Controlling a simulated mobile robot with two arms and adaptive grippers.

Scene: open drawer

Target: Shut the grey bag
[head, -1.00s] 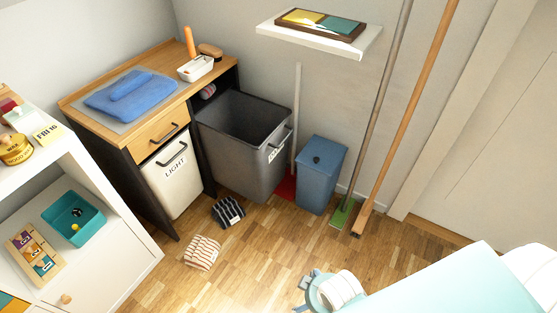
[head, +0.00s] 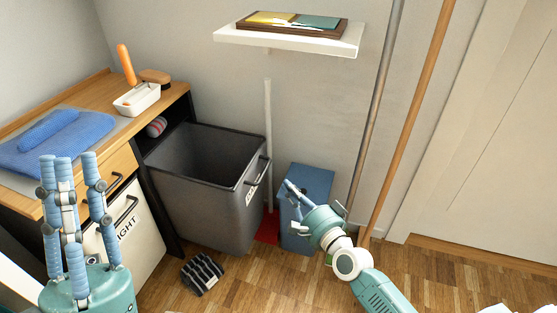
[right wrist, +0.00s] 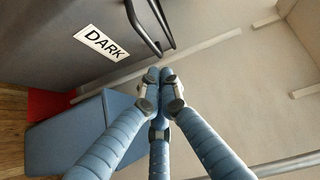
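The grey bag (head: 205,205) is a dark grey, open-topped pull-out bin standing out from the dresser, its mouth open upward. Its front has a black handle (head: 252,180) and a "DARK" label (right wrist: 100,42). My right gripper (head: 289,186) is right of the bag's front, close to the handle but not around it. In the right wrist view its fingertips (right wrist: 160,75) are together with nothing between them, just below the handle. My left gripper (head: 68,158) is at the lower left, fingers pointing up and apart, empty, in front of the dresser.
A blue bin (head: 316,183) stands right of the bag, partly behind my right gripper. A white "LIGHT" bag (head: 130,235) is left of it. A dark striped cloth (head: 202,273) lies on the floor in front.

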